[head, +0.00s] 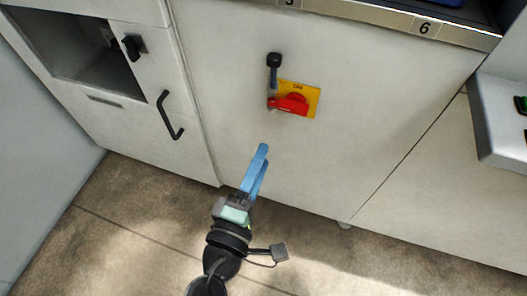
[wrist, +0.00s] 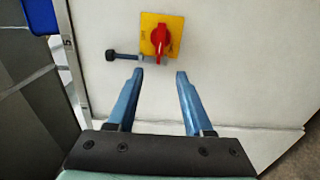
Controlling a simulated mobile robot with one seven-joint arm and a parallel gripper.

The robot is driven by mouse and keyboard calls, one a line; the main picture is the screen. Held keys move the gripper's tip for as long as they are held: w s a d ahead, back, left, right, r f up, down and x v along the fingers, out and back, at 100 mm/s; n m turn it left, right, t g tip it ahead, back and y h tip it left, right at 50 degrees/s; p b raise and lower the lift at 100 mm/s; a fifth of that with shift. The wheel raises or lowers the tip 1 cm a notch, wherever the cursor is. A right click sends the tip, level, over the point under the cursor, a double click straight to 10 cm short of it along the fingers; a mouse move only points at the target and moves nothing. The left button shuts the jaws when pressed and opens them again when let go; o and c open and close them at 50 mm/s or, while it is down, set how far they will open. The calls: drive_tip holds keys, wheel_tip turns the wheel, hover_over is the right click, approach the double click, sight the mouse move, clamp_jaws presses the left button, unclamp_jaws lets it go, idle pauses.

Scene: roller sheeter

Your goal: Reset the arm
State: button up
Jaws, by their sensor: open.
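My gripper (head: 262,160) is in the lower middle of the head view, its blue fingers pointing up toward the machine's white front panel. In the wrist view my gripper (wrist: 159,78) is open, with nothing between its two blue fingers. A red rotary switch (head: 291,104) on a yellow plate (head: 313,98) is mounted on the panel, beyond and above the fingertips in the head view. The wrist view also shows the red switch (wrist: 160,42), just beyond the gap between the fingers. The fingers appear apart from it.
A black-knobbed lever (head: 274,62) sticks out beside the switch. A cabinet with a black handle (head: 170,116) and an open compartment (head: 65,50) is at left. A grey box (head: 500,120) juts out at right. The floor (head: 130,215) is clear.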

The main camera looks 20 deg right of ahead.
idle(0.8)
drive_tip(key=w+a+r+m+t+y, duration=0.1)
drive_tip(key=w+r+m+t, duration=0.15)
drive_tip(key=r, duration=0.75)
drive_tip(key=w+a+r+m+t+y, duration=0.1)
drive_tip(key=w+r+m, duration=0.25)
drive_tip(key=r, duration=0.55)
drive_tip(key=w+a+r+m+t+y, duration=0.15)
drive_tip(key=r+m, duration=0.25)
drive_tip(key=r, duration=0.6)
drive_tip(key=s+a+r+m+t+y, duration=0.1)
drive_tip(key=s+a+r+t+y, duration=0.25)
drive_tip(key=r, duration=0.65)
drive_tip(key=s+d+r+m+t+y, duration=0.1)
drive_tip(key=s+r+t+y, duration=0.1)
drive_tip(key=s+r+t, duration=0.5)
wheel_tip(320, 180, up, 35)
drive_tip(key=a+g+y+p, duration=0.1)
drive_tip(key=g+p, duration=0.2)
drive_tip(key=p, duration=2.9)
drive_tip(key=shift+w+n, duration=0.3)
drive_tip(key=shift+w, duration=0.15)
